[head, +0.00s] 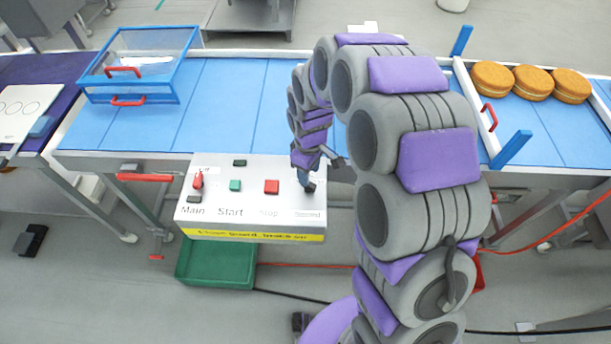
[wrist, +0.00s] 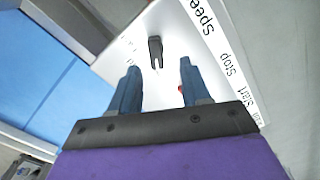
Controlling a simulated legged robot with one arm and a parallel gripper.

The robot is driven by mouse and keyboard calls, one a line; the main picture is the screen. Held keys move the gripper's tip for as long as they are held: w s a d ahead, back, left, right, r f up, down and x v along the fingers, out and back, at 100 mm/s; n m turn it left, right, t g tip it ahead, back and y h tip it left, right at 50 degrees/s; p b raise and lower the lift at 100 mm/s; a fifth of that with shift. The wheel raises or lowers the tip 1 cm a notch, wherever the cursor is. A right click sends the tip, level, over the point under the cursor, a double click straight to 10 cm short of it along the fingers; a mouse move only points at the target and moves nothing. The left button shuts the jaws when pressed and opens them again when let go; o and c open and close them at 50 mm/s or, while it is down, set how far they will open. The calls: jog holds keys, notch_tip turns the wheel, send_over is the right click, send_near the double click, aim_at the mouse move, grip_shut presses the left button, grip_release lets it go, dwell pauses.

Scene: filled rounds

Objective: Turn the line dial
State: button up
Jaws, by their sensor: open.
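The control panel (head: 250,200) is a pale box with the labels Main, Start, Stop and one I read as Speed. The line dial (wrist: 155,52) is a small black knob with a white mark, beside the Speed label in the wrist view. My gripper (wrist: 158,80) is open, its two blue fingers apart and empty. The dial shows just beyond the gap between the fingertips; I cannot tell whether they touch it. In the head view my gripper (head: 309,180) is over the panel's right end and largely hides the dial.
The panel also has a red main switch (head: 197,180), a green start button (head: 235,185) and a red stop button (head: 271,187). Behind is a blue conveyor (head: 235,105) with a clear-lidded blue box (head: 140,62) at left. Filled rounds (head: 532,82) stand at right. A green crate (head: 215,265) sits below.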

aim_at(310, 185)
notch_tip(310, 185, up, 13)
jog(key=shift+t+p, duration=0.3)
jog(key=shift+p, duration=0.15)
jog(key=shift+d, duration=0.3)
jog(key=s+d+m+b, duration=0.1)
jog(key=s+d+m, duration=0.3)
jog(key=s, duration=0.6)
jog(key=s+d+m+g+b, duration=0.1)
jog(key=s+d+m, duration=0.3)
jog(key=s, duration=0.7)
jog(key=s+d+m+g+b, duration=0.1)
jog(key=s+d+m+b, duration=0.2)
jog(key=s, duration=0.7)
jog(key=d, duration=0.2)
jog(key=shift+s+d+f+m, duration=0.2)
jog(key=shift+d+m, duration=0.1)
jog(key=shift+m, duration=0.1)
